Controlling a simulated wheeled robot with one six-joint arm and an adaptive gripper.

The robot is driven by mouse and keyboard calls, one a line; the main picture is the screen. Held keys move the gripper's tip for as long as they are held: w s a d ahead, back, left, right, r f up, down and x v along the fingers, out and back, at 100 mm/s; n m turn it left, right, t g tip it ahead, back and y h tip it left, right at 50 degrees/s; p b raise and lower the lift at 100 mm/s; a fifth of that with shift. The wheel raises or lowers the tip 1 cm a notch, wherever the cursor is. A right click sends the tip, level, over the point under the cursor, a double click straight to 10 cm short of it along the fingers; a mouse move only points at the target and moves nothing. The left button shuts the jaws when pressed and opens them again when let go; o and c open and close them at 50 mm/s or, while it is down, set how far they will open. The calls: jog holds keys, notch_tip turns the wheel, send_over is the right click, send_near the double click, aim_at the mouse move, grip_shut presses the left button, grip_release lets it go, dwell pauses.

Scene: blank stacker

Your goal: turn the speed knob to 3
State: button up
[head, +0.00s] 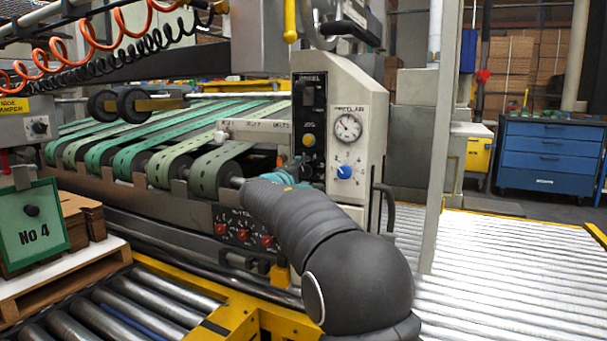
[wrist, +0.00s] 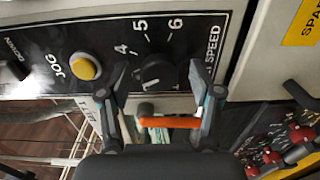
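The speed knob (wrist: 155,72) is black and round, on a black panel (wrist: 205,28) marked SPEED in the wrist view. The numbers 4, 5 and 6 show around its upper side. A small pale mark shows low on its face, but I cannot tell which number it points to. My gripper (wrist: 158,72) is open, with one fingertip on each side of the knob. A gap shows between each fingertip and the knob. In the head view, my arm reaches to the panel (head: 309,114), and my gripper and arm hide the knob.
A yellow jog button (wrist: 85,66) sits left of the knob in the wrist view; red knobs (wrist: 302,134) are at lower right. In the head view, a pressure gauge (head: 348,127) and a blue knob (head: 344,172) are on the column's right face. Green belts (head: 150,150) lie left.

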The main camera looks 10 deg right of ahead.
jog(key=shift+s, duration=0.1)
jog(key=v, duration=1.2)
jog(key=s+d+f+m+g+y, duration=0.1)
jog(key=s+d+f+g+y, duration=0.1)
jog(key=s+f+g, duration=0.35)
jog(key=s+d+f+m+g+y, duration=0.1)
jog(key=s+f+g+y, duration=0.1)
jog(key=s+f, duration=0.65)
jog(key=s+d+f+m+y+p, duration=0.1)
jog(key=s+d+m+y+p, duration=0.1)
jog(key=s, duration=1.2)
jog(key=s+d+f+m+g+y+p, duration=0.1)
jog(key=s+m+y+p, duration=0.3)
jog(key=s, duration=1)
jog(key=shift+s+d+m+y, duration=0.35)
jog(key=shift+d+m, duration=0.4)
jog(key=shift+m, duration=0.65)
